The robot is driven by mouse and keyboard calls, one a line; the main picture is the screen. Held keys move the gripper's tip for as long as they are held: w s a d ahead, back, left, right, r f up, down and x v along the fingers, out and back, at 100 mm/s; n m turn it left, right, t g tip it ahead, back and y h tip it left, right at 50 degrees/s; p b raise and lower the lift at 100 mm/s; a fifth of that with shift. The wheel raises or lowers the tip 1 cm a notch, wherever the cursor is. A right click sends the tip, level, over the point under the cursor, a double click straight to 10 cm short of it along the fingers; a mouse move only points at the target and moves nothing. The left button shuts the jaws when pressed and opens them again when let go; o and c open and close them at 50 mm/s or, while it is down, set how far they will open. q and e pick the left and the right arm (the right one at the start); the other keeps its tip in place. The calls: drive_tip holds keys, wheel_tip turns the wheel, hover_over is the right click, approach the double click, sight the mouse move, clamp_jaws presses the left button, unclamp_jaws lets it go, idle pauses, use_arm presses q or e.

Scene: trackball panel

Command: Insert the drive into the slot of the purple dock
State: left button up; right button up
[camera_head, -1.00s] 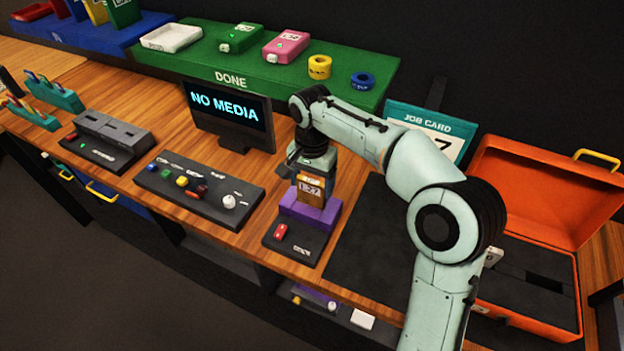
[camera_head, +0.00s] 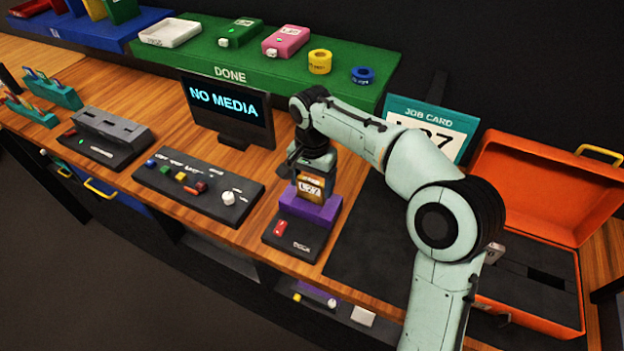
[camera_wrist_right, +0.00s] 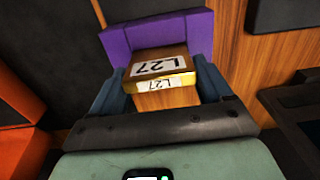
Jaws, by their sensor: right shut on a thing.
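The drive (camera_head: 311,187) is an orange-brown block labelled L27, held upright at the purple dock (camera_head: 318,211). The dock sits on a dark base with a red switch. My right gripper (camera_head: 312,172) is shut on the drive from above. In the right wrist view, the drive (camera_wrist_right: 160,64) lies between the two blue-grey fingers, with the purple dock (camera_wrist_right: 155,34) around its far side. The drive's lower end meets the dock's top; the slot is hidden, so I cannot tell how deep it sits. My left gripper is not in view.
A monitor reading NO MEDIA (camera_head: 226,108) and a button panel (camera_head: 197,190) stand left of the dock. A job card (camera_head: 432,128) and an open orange case (camera_head: 540,190) are to the right. A green DONE shelf (camera_head: 215,65) runs behind. A dark mat (camera_head: 365,260) lies clear beside the dock.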

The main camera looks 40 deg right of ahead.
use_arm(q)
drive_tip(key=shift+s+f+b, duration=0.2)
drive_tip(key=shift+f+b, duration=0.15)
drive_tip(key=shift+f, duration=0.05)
use_arm(e)
drive_tip(key=shift+f, duration=0.6)
drive_tip(key=o, duration=0.9)
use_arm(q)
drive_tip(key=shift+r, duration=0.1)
use_arm(e)
drive_tip(key=shift+r, duration=0.1)
drive_tip(key=shift+r+p, duration=1.9)
drive_tip(key=shift+r, duration=0.7)
drive_tip(key=shift+r+p, duration=1)
drive_tip(key=shift+r, duration=0.75)
drive_tip(key=shift+r+p, duration=0.65)
drive_tip(key=shift+r, duration=0.45)
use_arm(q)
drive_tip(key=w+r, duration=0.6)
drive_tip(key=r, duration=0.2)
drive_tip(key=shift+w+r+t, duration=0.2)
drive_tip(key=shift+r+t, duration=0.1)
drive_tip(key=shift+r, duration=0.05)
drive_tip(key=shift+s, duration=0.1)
use_arm(e)
drive_tip(key=shift+f, duration=0.1)
